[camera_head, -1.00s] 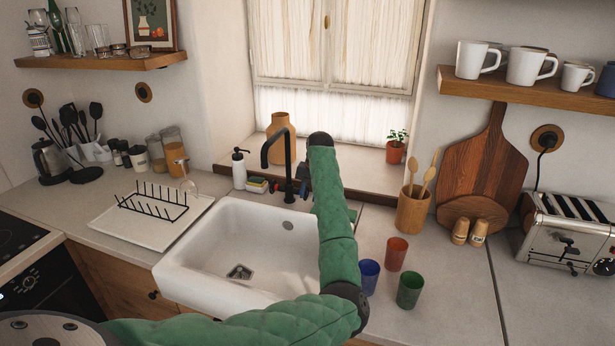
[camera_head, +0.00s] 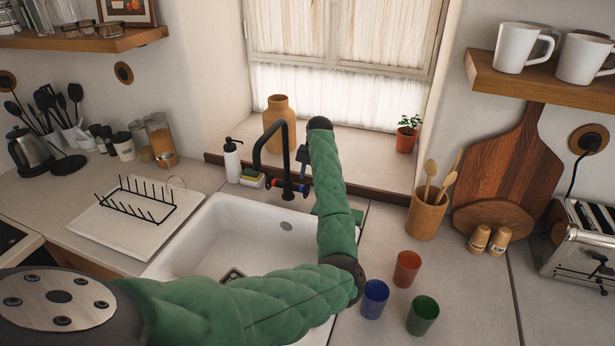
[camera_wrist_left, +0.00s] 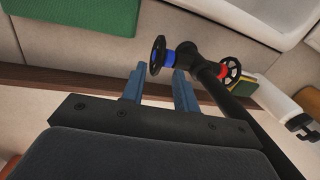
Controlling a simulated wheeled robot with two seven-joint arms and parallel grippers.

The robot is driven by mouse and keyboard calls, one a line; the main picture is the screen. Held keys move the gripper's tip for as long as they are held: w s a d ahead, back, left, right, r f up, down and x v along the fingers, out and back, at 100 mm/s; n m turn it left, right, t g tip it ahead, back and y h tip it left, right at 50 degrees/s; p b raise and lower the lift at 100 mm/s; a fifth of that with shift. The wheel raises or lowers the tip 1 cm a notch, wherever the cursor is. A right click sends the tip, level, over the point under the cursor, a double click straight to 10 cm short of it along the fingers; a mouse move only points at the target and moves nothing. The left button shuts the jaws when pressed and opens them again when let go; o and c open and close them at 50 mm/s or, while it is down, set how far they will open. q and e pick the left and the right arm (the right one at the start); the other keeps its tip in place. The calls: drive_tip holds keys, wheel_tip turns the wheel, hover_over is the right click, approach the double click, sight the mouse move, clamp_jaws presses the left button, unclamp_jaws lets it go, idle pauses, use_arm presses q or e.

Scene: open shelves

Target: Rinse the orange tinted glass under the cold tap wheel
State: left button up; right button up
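The orange-red tinted glass (camera_head: 407,268) stands on the counter right of the sink, behind a blue glass (camera_head: 374,298) and a green glass (camera_head: 422,315). The black tap (camera_head: 257,152) stands behind the white sink (camera_head: 215,225). Its blue-marked cold wheel (camera_wrist_left: 158,55) is just beyond my left fingertips in the left wrist view; its red-marked wheel (camera_wrist_left: 231,72) is farther right. My left gripper (camera_head: 303,163) is beside the tap. In the left wrist view its fingers (camera_wrist_left: 158,78) are apart, with nothing held between them. My right gripper is not in view.
A wooden utensil pot (camera_head: 427,215) stands right of my left arm. A soap bottle (camera_head: 232,160) and sponge holder (camera_head: 250,178) stand left of the tap. A drying rack (camera_head: 145,200) is left of the sink. A vase (camera_head: 279,122) is on the windowsill.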

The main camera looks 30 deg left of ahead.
sight(307, 184)
use_arm(q)
drive_tip(key=f, duration=0.1)
drive_tip(key=f+p, duration=0.1)
drive_tip(key=shift+a+f, duration=0.3)
drive_tip(key=shift+s+f, duration=0.15)
drive_tip(key=shift+d, duration=0.1)
drive_tip(key=shift+f, duration=0.1)
clamp_jaws()
